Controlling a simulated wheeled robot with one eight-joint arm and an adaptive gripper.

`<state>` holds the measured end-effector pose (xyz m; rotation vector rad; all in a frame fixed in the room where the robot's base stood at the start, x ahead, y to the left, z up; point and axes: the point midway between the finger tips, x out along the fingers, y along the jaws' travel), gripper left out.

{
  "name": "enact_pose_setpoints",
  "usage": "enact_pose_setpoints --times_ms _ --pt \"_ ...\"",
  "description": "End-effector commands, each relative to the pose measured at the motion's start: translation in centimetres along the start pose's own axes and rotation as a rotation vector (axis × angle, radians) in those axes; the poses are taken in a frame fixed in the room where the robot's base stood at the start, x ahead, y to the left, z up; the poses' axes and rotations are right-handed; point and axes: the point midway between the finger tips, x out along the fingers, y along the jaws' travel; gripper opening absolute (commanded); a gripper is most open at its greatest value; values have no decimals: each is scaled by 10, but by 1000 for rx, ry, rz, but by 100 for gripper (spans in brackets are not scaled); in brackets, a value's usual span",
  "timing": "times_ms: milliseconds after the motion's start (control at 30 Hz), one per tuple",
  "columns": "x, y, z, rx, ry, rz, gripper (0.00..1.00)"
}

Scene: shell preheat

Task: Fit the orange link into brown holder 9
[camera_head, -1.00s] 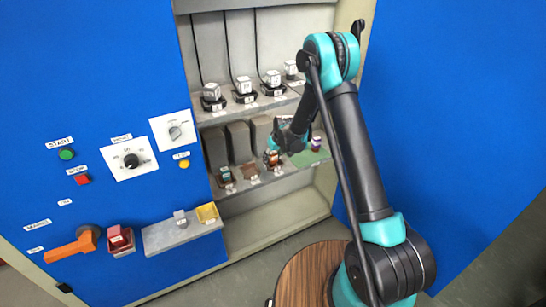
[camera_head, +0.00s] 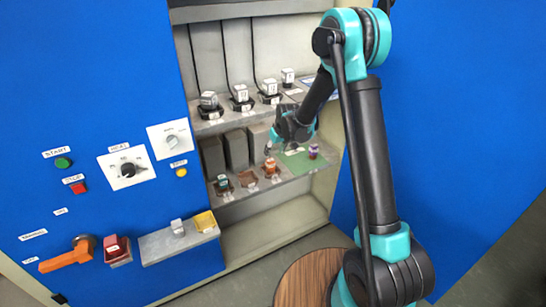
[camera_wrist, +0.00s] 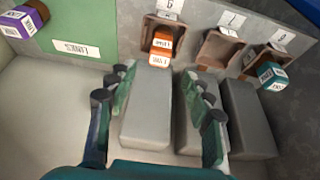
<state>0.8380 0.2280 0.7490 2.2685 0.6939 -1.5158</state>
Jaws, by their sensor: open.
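The orange link (camera_wrist: 162,43) sits in a brown holder (camera_wrist: 148,28), whose upside-down label in the wrist view looks like a 9. In the head view the orange link (camera_head: 270,166) is at the rightmost of the brown holders. It looks upright; I cannot tell whether it is fully seated. My gripper (camera_wrist: 160,85) is open and empty, its fingers spread wide either side of a grey block, apart from the link. In the head view my gripper (camera_head: 268,148) hangs just above and behind the link.
The middle brown holder (camera_wrist: 216,48) is empty. Another holds a teal link (camera_wrist: 271,74). A purple link (camera_wrist: 22,20) stands on a green mat (camera_wrist: 85,25). Grey blocks (camera_wrist: 148,110) stand behind the holders. An upper shelf (camera_head: 228,117) carries several pale cubes.

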Motion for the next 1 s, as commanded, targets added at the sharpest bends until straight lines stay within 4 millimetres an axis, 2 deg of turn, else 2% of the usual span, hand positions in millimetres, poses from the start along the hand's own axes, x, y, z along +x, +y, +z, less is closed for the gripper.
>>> enact_pose_setpoints --times_ms 100,400,467,567,767,1000 --pt "-10 0 0 0 0 0 51" --pt "-20 2 2 5 0 2 51" --pt "-26 5 7 13 -1 5 51" --pt "-47 14 21 42 -2 17 51" --pt "-111 39 78 142 -7 56 51" --pt "-177 54 164 270 -13 106 51"
